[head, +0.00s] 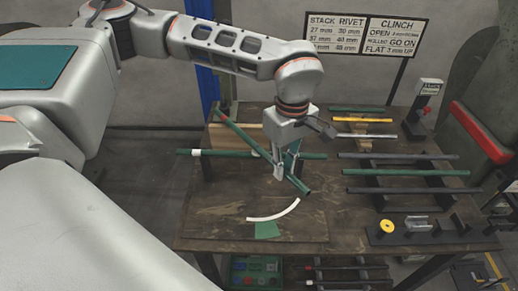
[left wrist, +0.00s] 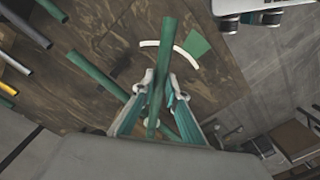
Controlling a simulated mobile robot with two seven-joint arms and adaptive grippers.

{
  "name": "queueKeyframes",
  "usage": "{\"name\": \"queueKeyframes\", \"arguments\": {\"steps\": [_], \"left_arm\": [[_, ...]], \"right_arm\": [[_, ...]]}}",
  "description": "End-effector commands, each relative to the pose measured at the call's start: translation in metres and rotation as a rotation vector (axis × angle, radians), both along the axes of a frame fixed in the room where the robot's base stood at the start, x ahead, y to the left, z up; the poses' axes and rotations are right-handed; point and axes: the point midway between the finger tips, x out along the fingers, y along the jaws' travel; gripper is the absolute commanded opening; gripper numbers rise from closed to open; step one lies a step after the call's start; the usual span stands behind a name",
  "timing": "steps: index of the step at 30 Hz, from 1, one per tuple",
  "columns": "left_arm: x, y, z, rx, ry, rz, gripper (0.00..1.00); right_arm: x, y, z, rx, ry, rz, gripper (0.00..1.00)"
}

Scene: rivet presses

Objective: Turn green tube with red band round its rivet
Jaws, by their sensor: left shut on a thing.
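The green tube with the red band (head: 240,131) lies diagonally over the table. Its red band is at the far left end, and its near end points to the lower right. My left gripper (head: 279,172) is shut on this tube toward its near end. In the left wrist view the fingers (left wrist: 161,84) sit on both sides of the tube (left wrist: 167,42). A second green tube, with a white band (head: 227,153), runs across and crosses the first near the gripper. The rivet at the crossing is hidden by the gripper. My right gripper is not seen.
A white arc (head: 273,213) and a green patch (head: 267,230) mark the bare board in front. Several loose tubes lie on racks at the right, including a yellow one (head: 361,120). A small press (head: 424,108) stands at the back right. Signs (head: 365,37) stand behind.

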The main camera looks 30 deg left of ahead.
Motion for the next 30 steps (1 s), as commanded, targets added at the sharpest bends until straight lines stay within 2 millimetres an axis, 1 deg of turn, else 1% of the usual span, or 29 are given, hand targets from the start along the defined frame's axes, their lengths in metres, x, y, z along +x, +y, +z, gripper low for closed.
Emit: {"name": "queueKeyframes", "arguments": {"steps": [1,3,12,16,20,24,30], "left_arm": [[-0.001,-0.001,-0.001,0.000,0.003,-0.003,0.18],[-0.001,-0.001,-0.001,0.000,0.003,-0.003,0.33],[-0.001,-0.001,-0.001,0.000,0.003,-0.001,0.33],[0.000,-0.001,0.006,-0.001,0.000,0.000,0.33],[0.001,-0.001,0.024,0.000,-0.001,-0.001,0.33],[0.002,-0.002,0.053,-0.001,-0.003,-0.001,0.33],[0.002,-0.002,0.091,-0.001,0.000,0.000,0.33]], "right_arm": [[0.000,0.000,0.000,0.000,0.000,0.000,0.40],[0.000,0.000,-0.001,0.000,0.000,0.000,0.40],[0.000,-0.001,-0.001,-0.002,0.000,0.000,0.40],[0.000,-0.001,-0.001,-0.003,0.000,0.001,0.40],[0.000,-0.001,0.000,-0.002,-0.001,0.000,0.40],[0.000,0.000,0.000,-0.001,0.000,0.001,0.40],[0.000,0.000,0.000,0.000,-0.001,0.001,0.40]]}}
